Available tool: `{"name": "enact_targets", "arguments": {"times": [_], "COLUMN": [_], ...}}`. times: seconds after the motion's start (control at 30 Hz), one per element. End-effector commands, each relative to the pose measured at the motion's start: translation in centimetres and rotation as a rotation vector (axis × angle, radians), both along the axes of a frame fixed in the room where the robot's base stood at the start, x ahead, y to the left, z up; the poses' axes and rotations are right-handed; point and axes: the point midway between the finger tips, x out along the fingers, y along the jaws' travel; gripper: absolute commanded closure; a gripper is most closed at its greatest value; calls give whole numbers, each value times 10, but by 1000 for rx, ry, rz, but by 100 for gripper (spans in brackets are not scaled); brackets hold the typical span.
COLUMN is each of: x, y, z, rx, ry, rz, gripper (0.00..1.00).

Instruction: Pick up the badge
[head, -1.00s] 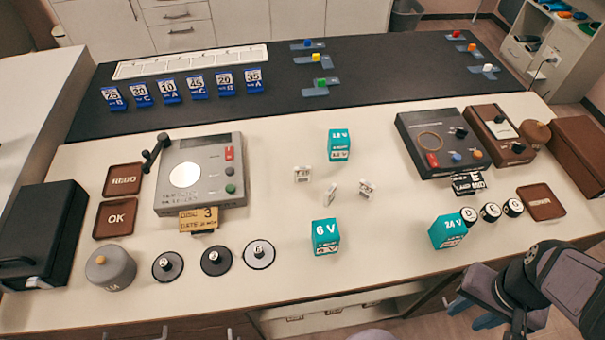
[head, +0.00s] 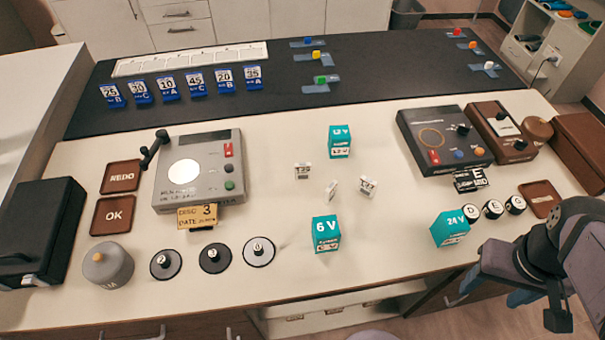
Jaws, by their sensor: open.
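No object is plainly marked as the badge, and I cannot tell which one it is. Several blue-and-white numbered cards, one of them a "10 A" card (head: 168,88), stand in a row on the black mat. Three small white tags stand apart mid-table: a left tag (head: 303,171), a middle tag (head: 332,189) and a right tag (head: 367,186). My gripper (head: 490,298) is at the lower right, by the table's front edge. Its bluish fingers are apart with nothing seen between them. It is well away from the cards and tags.
Teal blocks, including 6 V (head: 326,232) and 24 V (head: 450,229), stand near the front. Black knobs (head: 492,209) and a brown tray (head: 537,198) lie close to my arm.

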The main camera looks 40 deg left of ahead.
Motion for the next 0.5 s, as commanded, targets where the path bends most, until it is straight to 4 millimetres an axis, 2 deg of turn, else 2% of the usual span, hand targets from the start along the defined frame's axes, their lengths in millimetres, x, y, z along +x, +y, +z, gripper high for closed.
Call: {"name": "enact_targets", "arguments": {"times": [0.03,0.17,0.27,0.37,0.47,0.5], "x": [13,52,89,129,162,170], "y": [4,18,42,85,153,184], "z": [-12,-21,-26,-29,-28,-25], "rx": [-33,-144,-258,-409,-609,-699], "ry": [-26,-104,-177,-268,-376,-419], "rz": [109,440,756,1138,1566,1731], "gripper": [42,42,42,42,42,42]}}
